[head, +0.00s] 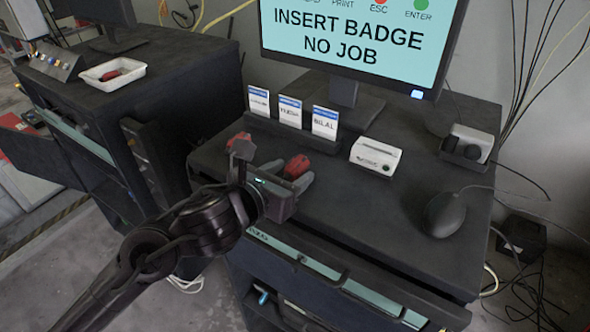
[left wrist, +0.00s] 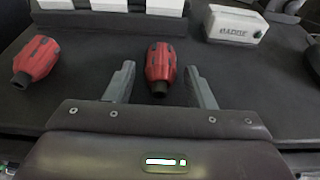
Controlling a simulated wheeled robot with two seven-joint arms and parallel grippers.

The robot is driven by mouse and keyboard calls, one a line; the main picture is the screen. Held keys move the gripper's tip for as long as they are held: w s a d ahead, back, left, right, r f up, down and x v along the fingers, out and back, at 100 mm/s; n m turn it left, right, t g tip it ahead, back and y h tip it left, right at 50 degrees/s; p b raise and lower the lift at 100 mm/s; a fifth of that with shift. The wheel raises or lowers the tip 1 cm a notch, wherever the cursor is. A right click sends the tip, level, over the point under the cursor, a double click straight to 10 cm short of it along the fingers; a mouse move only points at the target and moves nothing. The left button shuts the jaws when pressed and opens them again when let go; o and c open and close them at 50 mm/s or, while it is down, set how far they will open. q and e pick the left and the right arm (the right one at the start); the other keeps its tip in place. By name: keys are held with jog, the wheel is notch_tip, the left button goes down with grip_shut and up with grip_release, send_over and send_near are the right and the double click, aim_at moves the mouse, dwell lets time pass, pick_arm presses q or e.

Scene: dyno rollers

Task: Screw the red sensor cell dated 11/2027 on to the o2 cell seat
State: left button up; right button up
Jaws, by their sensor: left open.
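Two red sensor cells with dark ends lie on the dark desktop. One (head: 297,167) is between the fingers of my left gripper (head: 287,174); it shows in the left wrist view (left wrist: 160,65) with clear gaps to both open fingers (left wrist: 161,75). The other cell (head: 238,141) lies to the left, outside the fingers, and also shows in the left wrist view (left wrist: 37,60). I cannot read a date on either. I cannot make out a clearly marked o2 cell seat; a small grey-white device (head: 470,143) stands at the desk's right. My right gripper is not in view.
Three badge cards (head: 290,112) stand in a dark holder behind the cells, below a monitor (head: 345,50). A white box (head: 375,157) and a black mouse (head: 444,215) are to the right.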

aim_at(287, 174)
pick_arm(q)
jog(key=c, duration=0.9)
jog(key=shift+r+p, duration=2.25)
jog(key=shift+r, duration=0.75)
jog(key=shift+c, duration=0.2)
